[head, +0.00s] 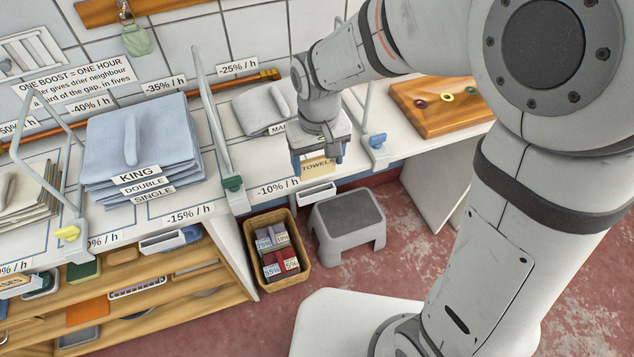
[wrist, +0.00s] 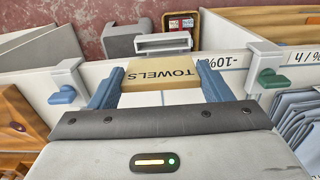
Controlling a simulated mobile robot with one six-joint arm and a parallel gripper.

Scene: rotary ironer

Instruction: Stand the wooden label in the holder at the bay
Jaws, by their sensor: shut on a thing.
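The wooden label (head: 318,167), tan with TOWELS on it, is between the two blue fingers of my gripper (head: 317,161), which is shut on it. In the wrist view the label (wrist: 165,72) reads upside down, with the blue fingertips at its sides. A white, open-topped holder (head: 316,194) sits at the counter's front edge, just below the label in the head view. In the wrist view the holder (wrist: 163,43) shows beyond the label. The label looks outside the holder; the exact gap between them is unclear.
Wire dividers with a green clip (head: 233,184) and a blue clip (head: 377,141) flank the bay. Grey folded cloth (head: 262,109) lies behind my gripper. Blue folded linen (head: 140,145) is to the left. A basket (head: 303,275) and a grey step stool (head: 348,220) stand on the floor below.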

